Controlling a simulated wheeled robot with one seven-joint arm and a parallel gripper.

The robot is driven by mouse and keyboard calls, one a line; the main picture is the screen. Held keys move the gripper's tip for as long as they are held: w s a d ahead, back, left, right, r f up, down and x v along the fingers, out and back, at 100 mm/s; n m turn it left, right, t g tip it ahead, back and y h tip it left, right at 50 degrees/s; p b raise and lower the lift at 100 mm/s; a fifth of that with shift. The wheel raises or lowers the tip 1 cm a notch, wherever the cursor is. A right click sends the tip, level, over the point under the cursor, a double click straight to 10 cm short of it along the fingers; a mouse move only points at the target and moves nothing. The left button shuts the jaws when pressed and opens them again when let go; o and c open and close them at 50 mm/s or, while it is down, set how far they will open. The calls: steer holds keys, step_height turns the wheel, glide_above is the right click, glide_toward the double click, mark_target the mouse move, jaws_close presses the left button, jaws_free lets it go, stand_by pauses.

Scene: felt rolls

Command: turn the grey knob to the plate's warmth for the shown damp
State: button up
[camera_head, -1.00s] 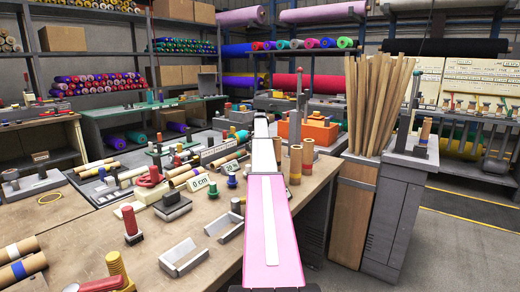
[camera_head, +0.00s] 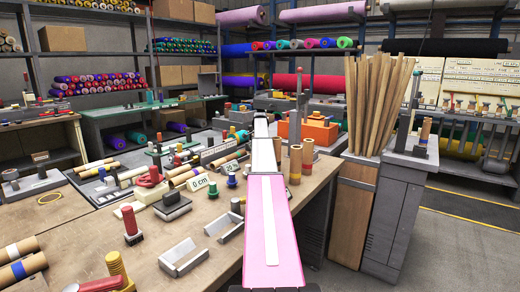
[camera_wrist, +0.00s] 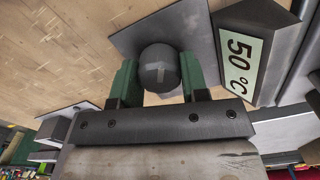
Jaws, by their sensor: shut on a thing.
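In the wrist view a round dark grey knob (camera_wrist: 158,62) with a short pale mark on its face sits on a grey plate (camera_wrist: 205,45). My gripper (camera_wrist: 160,82) has its two green fingers shut on the knob, one on each side. A label reading 50 °C (camera_wrist: 241,62) stands beside the knob on the right. In the head view my arm stretches away over the bench and hides the knob and my gripper. A small sign (camera_head: 227,167) with writing too small to read surely stands on the bench left of my arm. I cannot tell which sign shows the damp.
On the bench (camera_head: 150,262) left of my arm lie a 0 cm sign (camera_head: 203,182), a red-handled block (camera_head: 131,222) and grey brackets (camera_head: 183,258). Cardboard rolls (camera_head: 296,162) stand close to my arm's right side. A crate of wooden sticks (camera_head: 378,100) stands further right.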

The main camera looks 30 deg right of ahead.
steer(key=o, duration=0.9)
steer(key=shift+o, duration=0.2)
steer(key=shift+r, duration=0.2)
step_height(320, 180, up, 10)
steer(key=shift+r, duration=0.25)
